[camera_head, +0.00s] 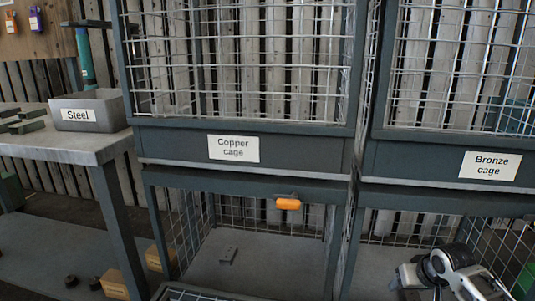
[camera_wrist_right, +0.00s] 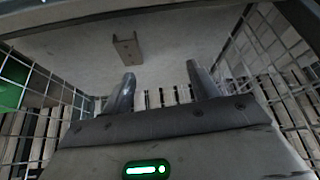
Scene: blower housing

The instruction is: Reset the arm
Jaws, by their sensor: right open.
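My right arm (camera_head: 455,272) shows at the lower right of the head view, in front of the lower bay under the Bronze cage. In the right wrist view my right gripper (camera_wrist_right: 160,70) has its two fingers spread wide, with nothing between them. A small channel-shaped metal piece (camera_wrist_right: 127,48) lies on a pale grey surface beyond the fingertips, apart from them. My left gripper is in neither view.
The Copper cage (camera_head: 240,130) and Bronze cage (camera_head: 440,158) have wire mesh walls. A Steel bin (camera_head: 88,112) sits on the left bench (camera_head: 75,148).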

